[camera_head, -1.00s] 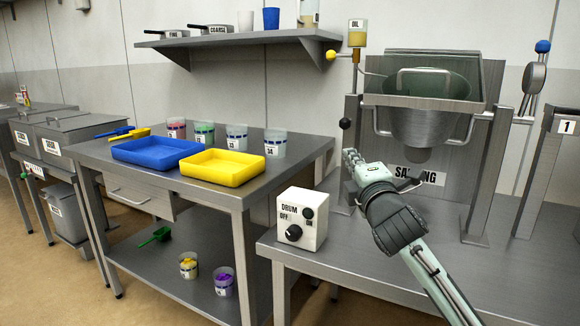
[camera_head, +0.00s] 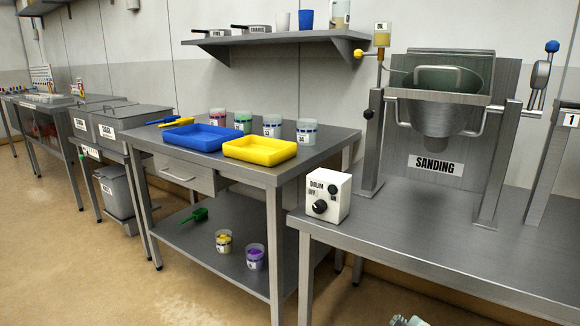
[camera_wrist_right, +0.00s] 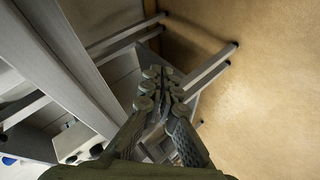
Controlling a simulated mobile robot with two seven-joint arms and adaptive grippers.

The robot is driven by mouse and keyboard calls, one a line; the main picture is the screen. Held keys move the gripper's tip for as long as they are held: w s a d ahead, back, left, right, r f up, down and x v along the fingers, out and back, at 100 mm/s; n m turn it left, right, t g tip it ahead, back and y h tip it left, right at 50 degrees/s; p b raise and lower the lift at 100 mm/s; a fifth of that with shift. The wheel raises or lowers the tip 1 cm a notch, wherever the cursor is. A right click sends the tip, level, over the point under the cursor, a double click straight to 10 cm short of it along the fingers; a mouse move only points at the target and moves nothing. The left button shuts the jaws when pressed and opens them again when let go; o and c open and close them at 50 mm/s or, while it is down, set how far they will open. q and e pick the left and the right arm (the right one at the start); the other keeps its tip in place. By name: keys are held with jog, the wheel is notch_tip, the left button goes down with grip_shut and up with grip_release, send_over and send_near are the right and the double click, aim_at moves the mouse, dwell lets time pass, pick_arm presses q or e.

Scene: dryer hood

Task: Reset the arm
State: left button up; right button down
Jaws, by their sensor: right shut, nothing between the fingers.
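My right gripper (camera_wrist_right: 160,78) is shut and empty in the right wrist view, with floor and table legs beyond its fingertips. In the head view only a small piece of my right arm (camera_head: 408,321) shows at the bottom edge, in front of and below the right table. The sanding drum machine (camera_head: 445,110) stands on that table, clear of the gripper. The white drum control box (camera_head: 327,195) with a black knob sits at the table's left corner. My left gripper is not in view.
The right table's edge (camera_head: 420,277) lies close to my right arm. The middle table (camera_head: 335,148) carries a blue tray (camera_head: 192,139), a yellow tray (camera_head: 259,151) and several cups. Open floor (camera_head: 90,270) lies at the front left.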

jog(key=s+d+f+m+g, duration=0.1)
jog(key=s+f+m+g, duration=0.3)
jog(key=s+f, duration=0.8)
jog(key=s+f+m+g, duration=0.4)
jog(key=s+f, duration=0.9)
jog(key=s, duration=0.5)
jog(key=shift+d, duration=0.4)
jog(key=shift+f, duration=0.1)
